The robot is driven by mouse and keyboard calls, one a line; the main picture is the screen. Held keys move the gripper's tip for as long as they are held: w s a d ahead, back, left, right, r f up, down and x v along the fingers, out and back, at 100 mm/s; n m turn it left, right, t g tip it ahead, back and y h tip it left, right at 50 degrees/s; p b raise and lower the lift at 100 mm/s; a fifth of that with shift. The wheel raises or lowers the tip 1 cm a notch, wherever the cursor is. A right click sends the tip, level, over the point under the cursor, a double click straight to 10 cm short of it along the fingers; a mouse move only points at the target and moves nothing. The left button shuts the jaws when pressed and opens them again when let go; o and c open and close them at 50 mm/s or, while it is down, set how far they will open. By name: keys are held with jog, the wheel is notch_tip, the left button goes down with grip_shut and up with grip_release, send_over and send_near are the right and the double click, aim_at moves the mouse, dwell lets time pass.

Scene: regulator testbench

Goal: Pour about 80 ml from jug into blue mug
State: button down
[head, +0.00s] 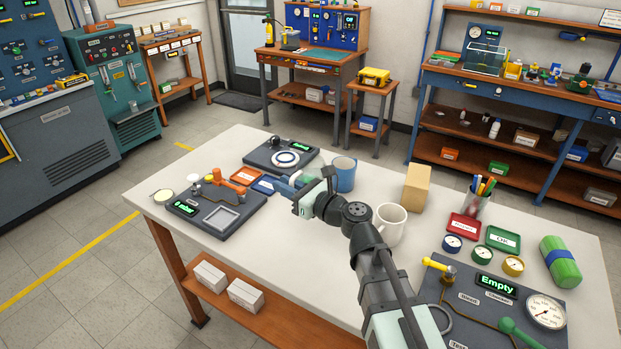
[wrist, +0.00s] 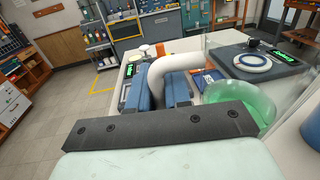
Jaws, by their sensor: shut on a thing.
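The jug (wrist: 262,96) is see-through with green liquid inside and a thick white curved handle (wrist: 170,66). My gripper (wrist: 162,92) has its blue fingers shut on this handle. In the head view my gripper (head: 286,187) is over the table's middle, and my wrist hides most of the jug. I cannot tell whether the jug touches the table or is tilted. The blue mug (head: 345,174) stands upright just right of the jug. Its blue side also shows at the right edge of the wrist view (wrist: 313,130). The inside of the mug is not clear.
A dark scale with a round plate (head: 288,158) lies behind the jug. A device with a green display (head: 215,212) is to the left. A white mug (head: 391,226) and a tan box (head: 416,187) stand right of the blue mug. The table's front left is clear.

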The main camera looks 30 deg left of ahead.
jog(key=w+d, duration=1.3)
jog(key=w, duration=0.5)
jog(key=shift+d+f, duration=0.25)
jog(key=shift+f, duration=0.1)
jog(key=shift+a, duration=0.1)
